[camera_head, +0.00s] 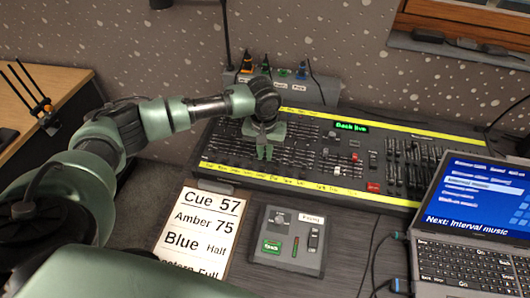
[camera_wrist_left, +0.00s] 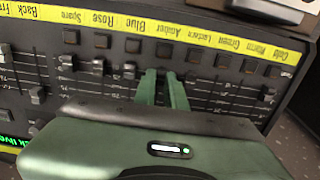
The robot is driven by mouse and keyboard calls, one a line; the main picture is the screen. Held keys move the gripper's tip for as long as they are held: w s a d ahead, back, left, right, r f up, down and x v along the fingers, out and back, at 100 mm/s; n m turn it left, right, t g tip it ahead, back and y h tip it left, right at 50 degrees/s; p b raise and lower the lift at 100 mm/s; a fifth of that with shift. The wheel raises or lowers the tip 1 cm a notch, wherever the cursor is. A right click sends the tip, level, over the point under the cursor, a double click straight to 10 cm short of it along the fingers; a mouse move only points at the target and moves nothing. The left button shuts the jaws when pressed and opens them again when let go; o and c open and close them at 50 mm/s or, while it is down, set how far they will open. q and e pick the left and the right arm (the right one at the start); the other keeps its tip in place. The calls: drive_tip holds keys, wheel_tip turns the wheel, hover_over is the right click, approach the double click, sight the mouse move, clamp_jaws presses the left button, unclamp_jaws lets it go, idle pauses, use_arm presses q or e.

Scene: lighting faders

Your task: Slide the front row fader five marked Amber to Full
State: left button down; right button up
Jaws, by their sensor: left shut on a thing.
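The lighting desk (camera_head: 340,188) stands on the table, with rows of faders and a yellow label strip along its front edge. In the left wrist view the desk appears turned round, and the Amber label (camera_wrist_left: 172,27) is on the yellow strip (camera_wrist_left: 215,38). A dark square button (camera_wrist_left: 163,50) sits below that label. My left gripper (camera_head: 265,157) reaches down onto the front row. In the wrist view its green fingers (camera_wrist_left: 161,74) are in line with the Amber column, close to the button. They are shut on the Amber fader's cap, which they hide. My right gripper is not in view.
A cue sheet (camera_head: 200,230), a small grey control box (camera_head: 288,240) and a laptop (camera_head: 475,215) lie in front of the desk. A rack with plugs (camera_head: 290,90) stands behind.

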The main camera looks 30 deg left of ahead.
use_arm(q)
drive_tip(key=shift+w+a+r, duration=0.1)
drive_tip(key=shift+w+a, duration=0.05)
drive_tip(key=shift+w, duration=0.4)
drive_tip(key=shift+w+a, duration=0.15)
drive_tip(key=shift+w, duration=0.4)
drive_tip(key=shift+w+a+r, duration=0.1)
drive_tip(key=shift+w+a, duration=0.15)
drive_tip(key=shift+w, duration=0.65)
drive_tip(key=shift+w+a+r, duration=0.1)
drive_tip(key=shift+w+a, duration=0.1)
drive_tip(key=shift+w, duration=0.65)
drive_tip(key=c, duration=1.7)
unclamp_jaws()
wheel_tip(320, 180, up, 2)
drive_tip(key=p, duration=0.2)
drive_tip(key=shift+r+p, duration=0.25)
drive_tip(key=shift+p, duration=0.15)
